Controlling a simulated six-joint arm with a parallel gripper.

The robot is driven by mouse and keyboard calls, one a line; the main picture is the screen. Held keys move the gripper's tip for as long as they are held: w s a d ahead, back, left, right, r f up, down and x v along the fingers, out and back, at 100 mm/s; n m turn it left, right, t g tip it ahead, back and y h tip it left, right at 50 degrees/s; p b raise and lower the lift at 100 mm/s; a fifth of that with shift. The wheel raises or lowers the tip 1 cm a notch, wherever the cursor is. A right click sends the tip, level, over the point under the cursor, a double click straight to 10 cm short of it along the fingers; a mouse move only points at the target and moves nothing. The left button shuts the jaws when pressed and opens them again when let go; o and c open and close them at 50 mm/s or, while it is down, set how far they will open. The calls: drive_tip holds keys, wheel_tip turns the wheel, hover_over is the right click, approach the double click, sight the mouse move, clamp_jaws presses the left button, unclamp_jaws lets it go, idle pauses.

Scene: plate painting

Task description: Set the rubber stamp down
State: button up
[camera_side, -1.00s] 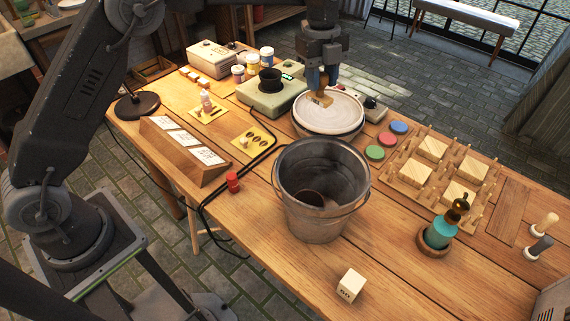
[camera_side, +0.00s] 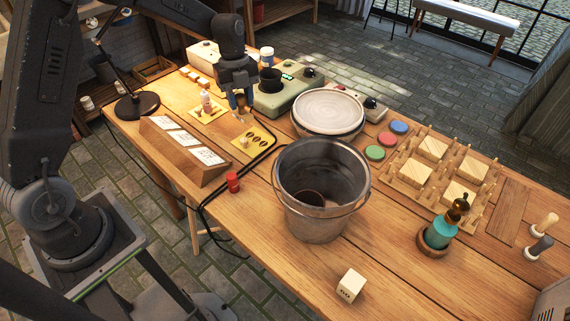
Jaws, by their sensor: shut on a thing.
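My gripper (camera_side: 239,104) points down over the table, left of the round pale plate (camera_side: 328,108). It is shut on the rubber stamp (camera_side: 240,117), of which only a small tan part shows below the fingers. The stamp is just behind a yellow mat (camera_side: 266,139) with dark oval marks and a small pale knob-like piece on it. I cannot tell whether the stamp touches the table or hangs above it. The plate's top is bare, with nothing over it.
A metal bucket (camera_side: 318,213) stands in front of the plate. Another yellow mat (camera_side: 195,113) with a small pinkish item lies left of my gripper. A green device (camera_side: 290,97) stands behind right. A slanted wooden card stand (camera_side: 180,160) and black cables (camera_side: 206,208) are in front.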

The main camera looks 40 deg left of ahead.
sight(247, 114)
drive_tip(key=f, duration=0.2)
drive_tip(key=d+f, duration=0.1)
drive_tip(key=shift+w+d+f, duration=0.1)
drive_tip(key=shift+w+f, duration=0.15)
drive_tip(key=shift+f, duration=0.05)
drive_tip(key=shift+w+d+f, duration=0.7)
drive_tip(key=shift+d+f, duration=0.9)
drive_tip(key=shift+f, duration=0.1)
drive_tip(key=shift+w+d+f, duration=0.65)
drive_tip(key=shift+d+f, duration=0.95)
drive_tip(key=shift+f, duration=0.15)
drive_tip(key=shift+w+d+f, duration=0.7)
drive_tip(key=shift+d+f, duration=0.9)
drive_tip(key=shift+f, duration=0.1)
drive_tip(key=shift+f, duration=0.1)
drive_tip(key=o, duration=0.9)
